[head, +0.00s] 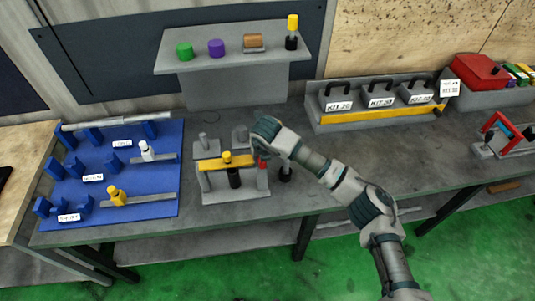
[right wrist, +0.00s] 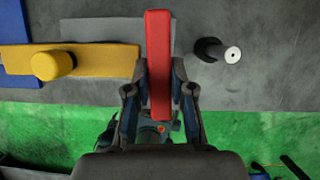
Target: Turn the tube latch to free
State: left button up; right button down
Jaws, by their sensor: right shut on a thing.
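The red latch (head: 263,163) is a narrow bar at the right end of the grey fixture (head: 236,192). In the right wrist view the red latch (right wrist: 158,50) stands upright in the picture, between my fingers. My right gripper (right wrist: 158,92) is shut on it; in the head view my wrist hides most of the grip. A yellow bar (head: 212,164) with a yellow knob crosses the fixture's top, and a dark tube (head: 235,178) hangs below the knob. In the right wrist view the yellow bar (right wrist: 110,62) ends just left of the latch. My left gripper is not in view.
A black post (right wrist: 215,50) with a pale top stands right of the latch. A blue board (head: 115,180) with holders lies to the left. A shelf (head: 235,50) with coloured caps is behind. Kit cases (head: 380,98) stand at the back right. The bench front right is clear.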

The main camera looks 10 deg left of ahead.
dwell(0.3)
jog(key=c, duration=1)
grip_release()
jog(key=v, duration=1.1)
jog(key=shift+r, duration=0.45)
jog(key=shift+a, duration=0.1)
